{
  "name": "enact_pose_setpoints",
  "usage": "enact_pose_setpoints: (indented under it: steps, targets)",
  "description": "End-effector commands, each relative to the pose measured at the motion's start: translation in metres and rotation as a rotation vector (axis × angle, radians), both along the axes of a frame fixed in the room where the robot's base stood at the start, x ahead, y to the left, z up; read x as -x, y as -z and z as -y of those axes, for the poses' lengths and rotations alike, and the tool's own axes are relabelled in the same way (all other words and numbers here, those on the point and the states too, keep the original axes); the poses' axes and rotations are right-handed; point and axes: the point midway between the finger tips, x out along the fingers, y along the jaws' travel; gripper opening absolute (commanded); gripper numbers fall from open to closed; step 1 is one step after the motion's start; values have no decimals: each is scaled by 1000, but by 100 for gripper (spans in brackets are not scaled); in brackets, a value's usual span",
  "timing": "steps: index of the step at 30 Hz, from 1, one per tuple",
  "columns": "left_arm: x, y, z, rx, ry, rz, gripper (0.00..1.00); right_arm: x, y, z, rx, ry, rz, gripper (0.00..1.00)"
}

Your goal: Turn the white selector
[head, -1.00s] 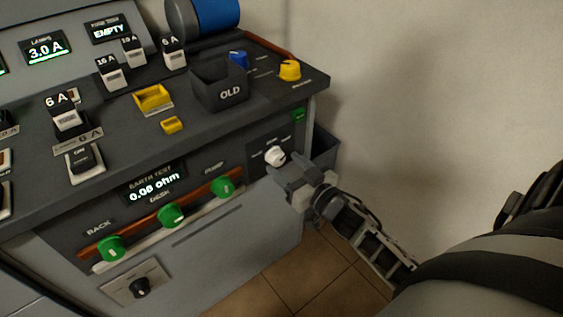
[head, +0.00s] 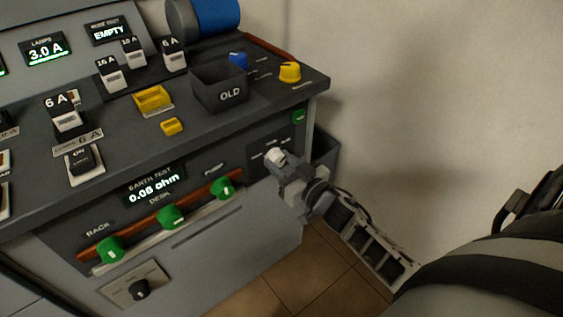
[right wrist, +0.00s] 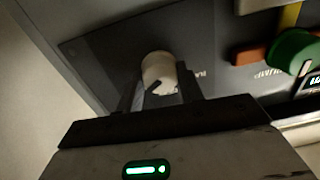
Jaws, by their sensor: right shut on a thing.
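The white selector (head: 274,156) is a small white knob on the dark front panel, near its right end. In the right wrist view the knob (right wrist: 160,72) sits between the two fingers and shows a dark notch on its face. My right gripper (head: 279,163) is at the knob from below right, its fingers on either side. In the right wrist view the gripper (right wrist: 160,92) is shut on it. The panel labels around the knob are partly hidden and too small to read. My left gripper is not in view.
Green knobs (head: 172,217) line the front panel to the left, one (right wrist: 292,52) close by in the wrist view. A black knob (head: 140,289) is lower left. The OLD bin (head: 218,88) and a yellow knob (head: 290,72) stand on top. Floor at right is free.

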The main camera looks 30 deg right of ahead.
Motion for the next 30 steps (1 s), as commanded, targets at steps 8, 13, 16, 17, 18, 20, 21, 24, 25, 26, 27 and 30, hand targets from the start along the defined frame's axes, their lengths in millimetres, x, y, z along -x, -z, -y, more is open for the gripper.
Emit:
enact_pose_setpoints:
  steps: [8,13,16,17,18,20,21,24,25,26,27,30]
  targets:
    - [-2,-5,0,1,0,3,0,0,-1,0,123,0,9,14]
    - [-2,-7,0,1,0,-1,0,0,-1,-1,261,-1,20,14]
    - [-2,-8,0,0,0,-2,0,0,-1,-1,356,-1,28,14]
    - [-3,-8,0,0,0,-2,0,0,-1,-1,384,-1,30,14]
    - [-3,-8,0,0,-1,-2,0,0,-1,-1,423,-1,33,14]
    - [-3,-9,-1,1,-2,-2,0,1,-1,-1,480,-1,37,14]
    - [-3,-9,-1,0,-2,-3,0,1,0,-1,518,-1,40,14]
    - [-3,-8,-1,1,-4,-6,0,1,0,-1,609,-1,47,14]
    - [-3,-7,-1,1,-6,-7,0,1,0,-1,636,-1,49,14]
    - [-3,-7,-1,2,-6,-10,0,1,0,-1,663,-1,51,14]
    - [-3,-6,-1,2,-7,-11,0,1,0,-1,698,-1,53,14]
    - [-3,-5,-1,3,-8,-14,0,1,0,-1,779,-2,60,14]
